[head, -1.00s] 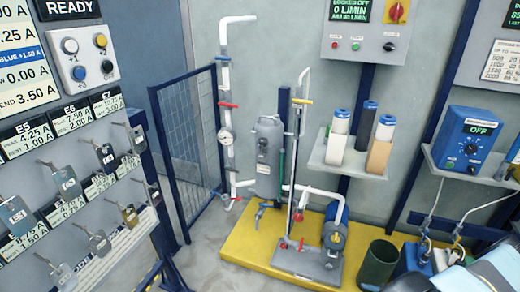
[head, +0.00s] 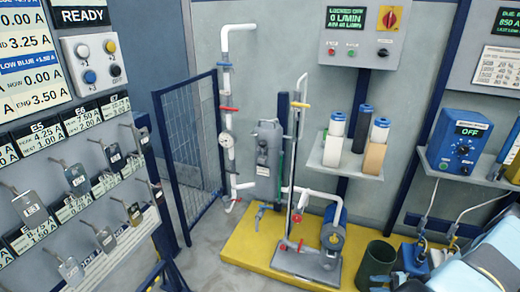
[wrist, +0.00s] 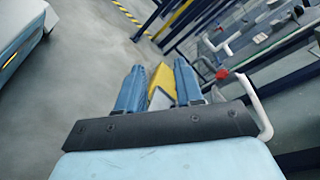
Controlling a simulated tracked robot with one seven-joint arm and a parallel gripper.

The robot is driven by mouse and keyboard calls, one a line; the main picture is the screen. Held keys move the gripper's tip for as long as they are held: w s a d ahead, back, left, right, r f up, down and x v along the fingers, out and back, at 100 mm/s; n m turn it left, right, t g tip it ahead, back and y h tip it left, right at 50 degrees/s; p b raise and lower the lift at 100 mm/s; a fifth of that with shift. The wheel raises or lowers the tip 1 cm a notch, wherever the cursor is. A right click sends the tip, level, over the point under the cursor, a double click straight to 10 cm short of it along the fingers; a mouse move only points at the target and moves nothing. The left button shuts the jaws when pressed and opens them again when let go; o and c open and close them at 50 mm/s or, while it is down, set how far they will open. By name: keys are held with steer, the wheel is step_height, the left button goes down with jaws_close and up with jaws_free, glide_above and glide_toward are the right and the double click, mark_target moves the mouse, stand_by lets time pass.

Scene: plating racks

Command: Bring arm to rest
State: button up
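My gripper (wrist: 157,82) shows in the wrist view as two blue fingers set apart on a dark bar. A yellow surface and a grey patch show between them; these look like floor-level background rather than a held thing. My gripper appears open and empty. In the head view, pale blue parts of my arm (head: 482,266) show at the lower right corner. The fingers cannot be made out there.
The yellow base (head: 240,250) carries a pump (head: 334,236) and piping. A green bin (head: 376,264) stands at its right. A key board (head: 100,225) lines the left, beside a blue mesh gate (head: 192,140). Grey floor (wrist: 75,90) is open at left in the wrist view.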

steer(key=w+r+n+g+h, duration=0.2)
steer(key=w+r+g+h, duration=0.15)
steer(key=r, duration=0.85)
steer(key=w+r+n+g+h, duration=0.2)
steer(key=w+r, duration=0.3)
steer(key=r, duration=0.7)
steer(key=a+r+n+h, duration=0.15)
steer(key=a+r, duration=0.25)
steer(key=r, duration=0.7)
steer(key=a+r+n+h, duration=0.1)
steer(key=a+r+h, duration=0.2)
steer(key=r, duration=0.7)
steer(key=s+a+r+n+t+h, duration=0.1)
steer(key=s+a+r+h, duration=0.1)
steer(key=s+a+r, duration=0.3)
steer(key=s+a+r+t+h, duration=0.1)
steer(key=a+r, duration=0.1)
steer(key=r, duration=0.5)
steer(key=s+a+r+n+t+h, duration=0.1)
steer(key=s+a+r+h, duration=0.15)
steer(key=a+r, duration=0.2)
steer(key=s+a+r+t, duration=0.2)
steer(key=s+r, duration=0.2)
steer(key=s, duration=0.4)
steer(key=s+a+r+n+t, duration=0.1)
steer(key=s+a+r+t, duration=0.1)
steer(key=s, duration=0.5)
steer(key=shift+s+a+r+t, duration=0.35)
steer(key=shift+a+r, duration=0.15)
steer(key=shift+r, duration=0.4)
